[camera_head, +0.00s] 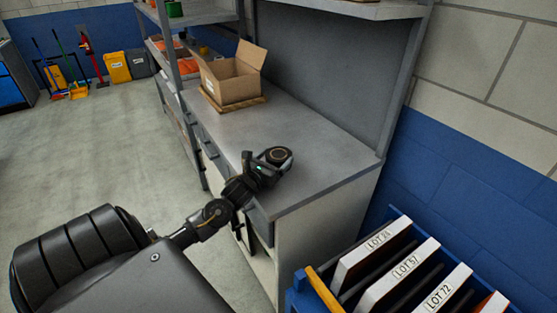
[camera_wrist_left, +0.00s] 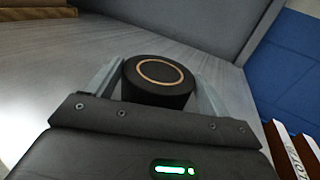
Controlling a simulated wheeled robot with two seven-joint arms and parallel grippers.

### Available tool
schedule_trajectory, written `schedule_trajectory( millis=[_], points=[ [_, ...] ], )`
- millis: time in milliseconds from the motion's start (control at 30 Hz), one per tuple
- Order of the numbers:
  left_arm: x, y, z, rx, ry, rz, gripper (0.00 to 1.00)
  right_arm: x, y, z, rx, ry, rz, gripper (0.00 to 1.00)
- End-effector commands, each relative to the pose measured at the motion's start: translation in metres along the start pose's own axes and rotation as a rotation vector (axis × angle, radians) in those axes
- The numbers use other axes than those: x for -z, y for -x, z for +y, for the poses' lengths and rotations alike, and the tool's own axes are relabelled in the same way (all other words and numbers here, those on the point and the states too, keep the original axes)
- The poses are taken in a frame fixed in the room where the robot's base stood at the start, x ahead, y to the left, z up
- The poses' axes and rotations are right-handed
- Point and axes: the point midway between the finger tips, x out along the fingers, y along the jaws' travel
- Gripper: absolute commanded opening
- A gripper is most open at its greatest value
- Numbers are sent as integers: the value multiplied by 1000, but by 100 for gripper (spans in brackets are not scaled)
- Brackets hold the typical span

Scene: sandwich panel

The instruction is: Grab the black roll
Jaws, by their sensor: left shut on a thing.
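The black roll (camera_head: 277,155) is a short dark cylinder with a tan ring on its top face. It is at the right front part of the grey bench top (camera_head: 330,150). In the left wrist view the roll (camera_wrist_left: 158,82) sits between the two pale fingers of my left gripper (camera_wrist_left: 160,88), which is shut on it. In the head view my left gripper (camera_head: 272,160) reaches in from the left over the bench edge. I cannot tell whether the roll touches the bench. My right gripper is not in view.
An open cardboard box (camera_head: 232,80) stands on the bench farther back. A blue crate (camera_head: 300,296) with upright panels labelled LOT is at the lower right. The bench has a back panel (camera_head: 350,70). The floor at left is clear.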

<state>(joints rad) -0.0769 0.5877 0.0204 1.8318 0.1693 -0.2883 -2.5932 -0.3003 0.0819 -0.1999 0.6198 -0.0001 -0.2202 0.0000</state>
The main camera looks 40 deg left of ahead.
Motion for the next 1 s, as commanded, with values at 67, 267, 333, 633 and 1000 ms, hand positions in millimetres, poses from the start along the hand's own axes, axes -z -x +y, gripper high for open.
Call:
schedule_trajectory(
  millis=[67, 267, 333, 633, 1000],
  points=[
    [-1, 0, 0, 0, 0, -1, 57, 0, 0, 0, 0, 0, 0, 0],
    [-2, 0, 0, 0, -1, -2, 57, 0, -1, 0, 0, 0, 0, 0],
    [-5, 0, 0, 1, -2, -4, 57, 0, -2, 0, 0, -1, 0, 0],
    [-46, 14, 1, 3, -5, -3, 57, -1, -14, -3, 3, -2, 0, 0],
    [-104, 87, 6, 2, -3, 1, 57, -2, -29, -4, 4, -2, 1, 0]
  ],
)
